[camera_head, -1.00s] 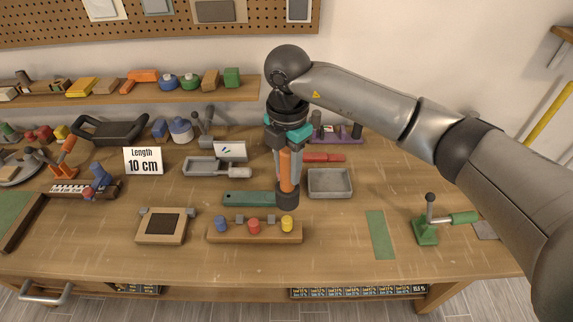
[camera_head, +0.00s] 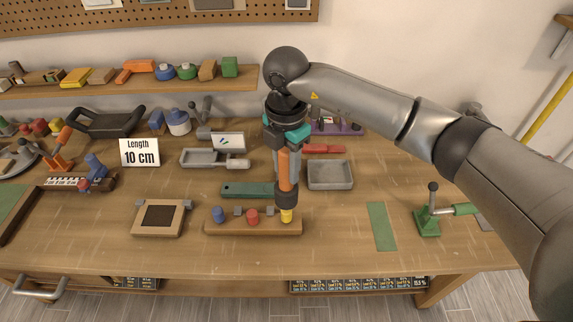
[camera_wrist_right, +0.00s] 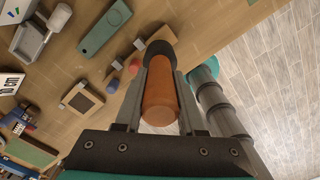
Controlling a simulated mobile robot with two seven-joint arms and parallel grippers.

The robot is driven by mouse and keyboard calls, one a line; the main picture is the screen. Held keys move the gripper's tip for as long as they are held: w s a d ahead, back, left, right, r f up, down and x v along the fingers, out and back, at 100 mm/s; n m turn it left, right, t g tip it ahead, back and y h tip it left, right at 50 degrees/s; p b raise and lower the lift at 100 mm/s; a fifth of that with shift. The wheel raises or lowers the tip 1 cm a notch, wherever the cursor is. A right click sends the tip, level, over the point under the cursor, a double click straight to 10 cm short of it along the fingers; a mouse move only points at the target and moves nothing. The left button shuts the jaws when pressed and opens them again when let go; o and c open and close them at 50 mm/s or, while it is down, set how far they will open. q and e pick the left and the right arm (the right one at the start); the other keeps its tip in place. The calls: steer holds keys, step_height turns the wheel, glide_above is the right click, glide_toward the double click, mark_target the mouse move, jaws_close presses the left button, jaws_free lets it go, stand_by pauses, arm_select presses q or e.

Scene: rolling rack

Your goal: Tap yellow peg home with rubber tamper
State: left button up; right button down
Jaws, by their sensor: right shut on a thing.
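My right gripper (camera_head: 286,165) is shut on the orange handle of the rubber tamper (camera_head: 285,170), which stands upright with its black rubber head down. The tamper also shows between the fingers in the right wrist view (camera_wrist_right: 160,95). The black head is at the top of the yellow peg (camera_head: 286,215), covering it; I cannot tell whether they touch. The yellow peg stands at the right end of the wooden peg block (camera_head: 262,228), with a red peg (camera_head: 252,217) in the middle and a blue peg (camera_head: 218,214) at the left. The yellow peg is hidden in the wrist view. My left gripper is not in view.
A green flat tool (camera_head: 245,190) lies behind the block. A grey tray (camera_head: 330,175) stands behind right. A framed dark pad (camera_head: 158,217) lies to the left, a green mat (camera_head: 382,226) and a green lever press (camera_head: 428,222) to the right. The bench front is clear.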

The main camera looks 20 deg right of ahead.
mark_target(286, 181)
step_height(286, 181, down, 5)
steer(key=b, duration=0.3)
steer(key=shift+r, duration=0.1)
step_height(286, 181, up, 6)
steer(key=p, duration=0.4)
stand_by(0.3)
steer(key=shift+f+b, duration=0.6)
steer(key=shift+f, duration=0.35)
step_height(286, 181, down, 4)
steer(key=b, duration=0.3)
steer(key=shift+f, duration=0.1)
steer(key=shift+r+p, duration=2.05)
steer(key=shift+r, duration=0.65)
